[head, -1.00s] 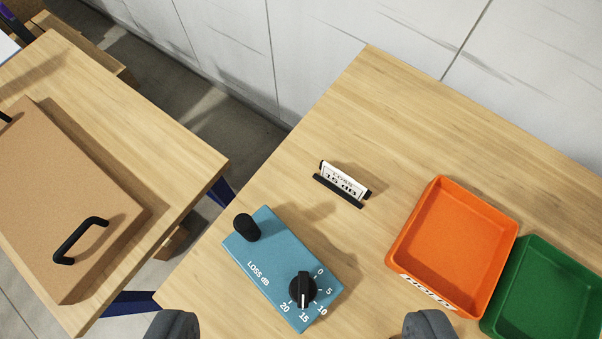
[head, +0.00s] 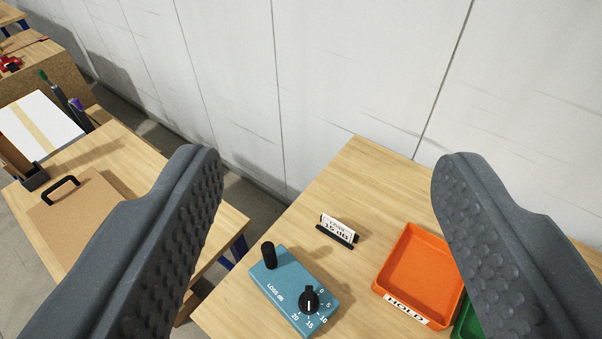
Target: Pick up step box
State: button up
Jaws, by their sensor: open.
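The step box is a blue box (head: 278,292) marked "LOSS dB" on the wooden table. It has a plain black post (head: 268,255) at one end and a black dial knob (head: 309,300) at the other, with a scale around the knob. My gripper (head: 322,165) is open and empty. Its two grey studded fingers stand wide apart in the foreground, above the table and clear of the box. The box shows below, between the fingers.
A small sign in a black holder (head: 338,230) stands behind the box. An orange tray labelled "HOLD" (head: 385,292) and a partly hidden green tray (head: 465,322) lie to the right. A second table at left bears a brown handled board (head: 85,212). A white wall (head: 330,80) stands behind.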

aim_at(281, 277)
jog(key=u, duration=0.1)
jog(key=k, duration=0.5)
jog(key=z, duration=0.85)
jog(key=k, duration=1.05)
jog(key=u, duration=0.7)
jog(key=i, duration=1)
jog(key=z, duration=0.1)
